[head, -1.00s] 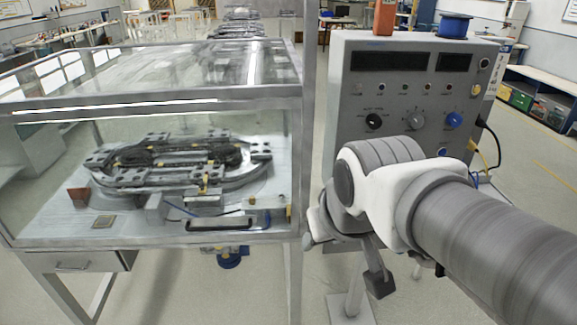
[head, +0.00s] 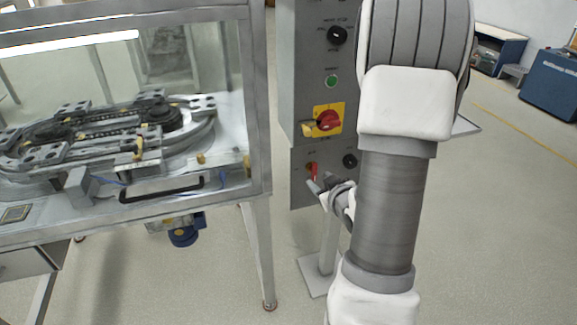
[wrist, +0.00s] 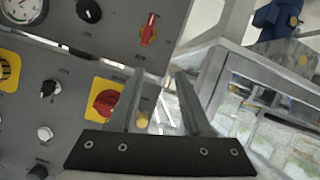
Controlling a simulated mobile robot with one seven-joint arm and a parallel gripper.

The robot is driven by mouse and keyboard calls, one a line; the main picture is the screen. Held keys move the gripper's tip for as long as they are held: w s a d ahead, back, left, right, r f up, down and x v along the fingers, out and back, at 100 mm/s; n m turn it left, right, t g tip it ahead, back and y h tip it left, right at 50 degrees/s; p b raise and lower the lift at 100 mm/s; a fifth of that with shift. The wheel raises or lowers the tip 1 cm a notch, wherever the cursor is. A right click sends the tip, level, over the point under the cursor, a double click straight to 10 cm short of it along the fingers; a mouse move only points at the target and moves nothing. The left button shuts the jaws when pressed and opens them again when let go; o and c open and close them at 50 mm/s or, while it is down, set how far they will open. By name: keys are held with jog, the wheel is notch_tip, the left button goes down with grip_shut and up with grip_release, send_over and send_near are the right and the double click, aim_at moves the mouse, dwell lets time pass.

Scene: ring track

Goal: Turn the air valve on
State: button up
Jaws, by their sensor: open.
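The air valve looks to be the small red lever (head: 312,170) on the lower grey panel of the control cabinet. It stands roughly upright in the head view. It also shows in the wrist view as a slim red handle (wrist: 149,29) beyond the fingertips. My gripper (head: 321,187) is close to the lever, just below it in the head view, partly hidden by my arm. In the wrist view my gripper (wrist: 160,73) has its two fingers apart with nothing between them. The lever lies ahead of the tips and appears apart from them.
A red rotary switch (head: 328,121) on a yellow plate sits above the lever. A black knob (head: 350,160) is to its right, and a gauge (wrist: 20,8) shows in the wrist view. The glazed machine enclosure (head: 258,120) stands left, with a narrow gap before the cabinet.

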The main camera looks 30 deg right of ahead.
jog(key=s+d+f+m+t+b, duration=0.2)
jog(key=s+f+t+b, duration=0.3)
jog(key=f, duration=0.3)
jog(key=b, duration=0.3)
send_near(315, 172)
jog(key=shift+m+h, duration=0.3)
jog(key=x, duration=0.8)
jog(key=shift+w+a, duration=0.1)
jog(key=shift+w, duration=0.1)
grip_shut()
